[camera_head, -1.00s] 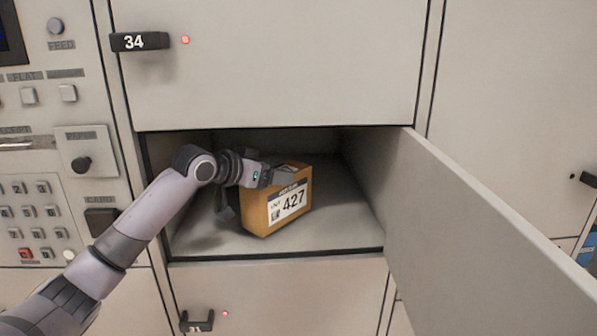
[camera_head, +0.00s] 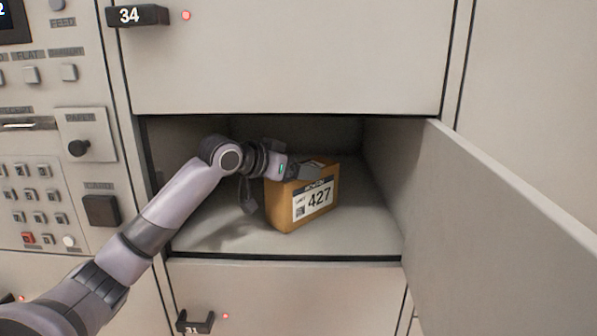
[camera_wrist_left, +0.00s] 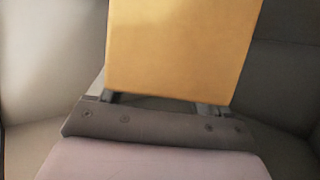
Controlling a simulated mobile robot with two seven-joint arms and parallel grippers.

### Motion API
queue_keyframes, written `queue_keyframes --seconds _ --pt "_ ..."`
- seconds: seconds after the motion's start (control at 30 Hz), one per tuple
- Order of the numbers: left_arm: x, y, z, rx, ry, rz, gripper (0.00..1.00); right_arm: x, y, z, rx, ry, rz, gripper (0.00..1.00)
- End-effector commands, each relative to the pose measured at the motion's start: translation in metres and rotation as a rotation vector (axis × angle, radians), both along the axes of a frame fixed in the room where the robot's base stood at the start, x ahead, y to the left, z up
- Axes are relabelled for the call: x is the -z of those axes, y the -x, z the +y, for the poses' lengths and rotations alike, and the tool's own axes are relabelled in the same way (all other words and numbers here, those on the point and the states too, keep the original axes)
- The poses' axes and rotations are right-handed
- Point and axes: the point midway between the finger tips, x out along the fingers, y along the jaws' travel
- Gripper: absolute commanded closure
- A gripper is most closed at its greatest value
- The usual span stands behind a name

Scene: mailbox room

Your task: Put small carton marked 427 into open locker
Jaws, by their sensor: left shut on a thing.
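The small carton marked 427 (camera_head: 302,201) is inside the open locker (camera_head: 215,232), near the middle of its floor, turned at an angle with its label facing out. I cannot tell whether its base touches the floor. My left gripper (camera_head: 300,172) reaches in from the left and is shut on the carton near its top. In the left wrist view the carton's plain orange side (camera_wrist_left: 180,50) fills the space between the fingers (camera_wrist_left: 160,98). The far side of the carton is hidden. My right gripper is not in view.
The locker door (camera_head: 510,220) stands swung open on the right. The shut locker 34 (camera_head: 280,55) is above and another shut locker (camera_head: 290,295) is below. A panel with keypad and knob (camera_head: 50,150) is on the left.

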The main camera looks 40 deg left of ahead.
Motion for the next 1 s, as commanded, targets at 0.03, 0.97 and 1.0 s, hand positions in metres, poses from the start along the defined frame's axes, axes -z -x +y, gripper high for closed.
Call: queue_keyframes --seconds 0.03,0.97,1.0 --pt "-0.001 0.000 0.000 0.000 -0.001 -0.002 0.89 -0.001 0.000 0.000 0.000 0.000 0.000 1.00" --pt "-0.029 0.076 0.006 0.000 -0.001 0.002 0.00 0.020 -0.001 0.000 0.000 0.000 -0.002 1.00" --pt "-0.031 0.081 0.007 0.000 -0.002 0.003 0.00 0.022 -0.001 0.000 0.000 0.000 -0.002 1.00"
